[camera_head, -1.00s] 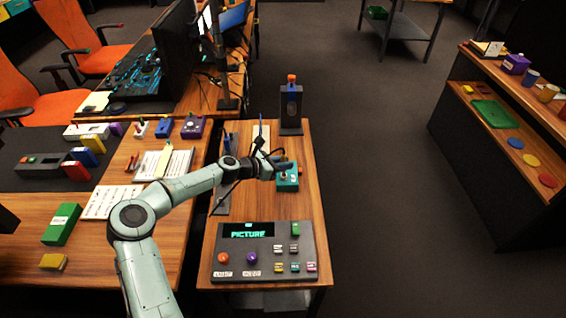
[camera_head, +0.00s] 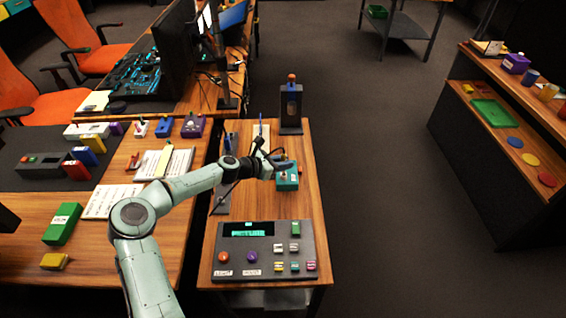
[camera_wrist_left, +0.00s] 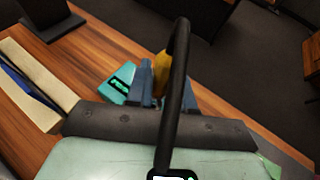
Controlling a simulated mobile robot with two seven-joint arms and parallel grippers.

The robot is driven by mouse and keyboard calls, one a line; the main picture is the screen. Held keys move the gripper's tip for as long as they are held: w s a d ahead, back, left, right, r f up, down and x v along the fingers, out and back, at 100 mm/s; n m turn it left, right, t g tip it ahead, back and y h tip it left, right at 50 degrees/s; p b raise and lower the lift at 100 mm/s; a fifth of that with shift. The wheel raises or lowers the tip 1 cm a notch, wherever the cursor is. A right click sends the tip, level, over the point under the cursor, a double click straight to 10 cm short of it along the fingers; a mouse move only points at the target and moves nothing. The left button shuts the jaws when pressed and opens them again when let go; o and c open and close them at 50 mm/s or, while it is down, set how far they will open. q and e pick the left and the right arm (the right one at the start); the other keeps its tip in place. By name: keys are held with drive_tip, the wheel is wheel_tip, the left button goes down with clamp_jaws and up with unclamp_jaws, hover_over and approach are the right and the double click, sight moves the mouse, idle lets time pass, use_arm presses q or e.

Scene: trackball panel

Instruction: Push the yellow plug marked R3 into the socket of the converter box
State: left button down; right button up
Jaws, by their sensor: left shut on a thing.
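The teal box (camera_head: 287,183), which I take for the converter box, stands on the narrow wooden table. It also shows in the left wrist view (camera_wrist_left: 117,84), with a dark display and green marks. My left gripper (camera_head: 284,167) is over the far side of this box. In the left wrist view the gripper (camera_wrist_left: 163,92) is shut on a yellow piece (camera_wrist_left: 159,70), which I take for the plug. Its mark cannot be read. The fingers and a black loop hide its tip and the socket, so I cannot tell whether it is in. My right gripper is not in view.
A dark control panel (camera_head: 240,262) with buttons and a display lies at the table's near end. A dark upright stand (camera_head: 291,107) with an orange top is at the far end. A pale pad (camera_head: 261,131) lies left of it. Open floor is to the right.

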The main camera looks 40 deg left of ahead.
use_arm(q)
drive_tip(key=shift+p, duration=0.35)
idle(0.7)
drive_tip(key=shift+f+b, duration=0.85)
drive_tip(key=shift+f, duration=0.8)
drive_tip(key=c, duration=0.9)
unclamp_jaws()
drive_tip(key=v, duration=1.3)
drive_tip(key=shift+s+r, duration=0.1)
drive_tip(key=shift+s, duration=0.05)
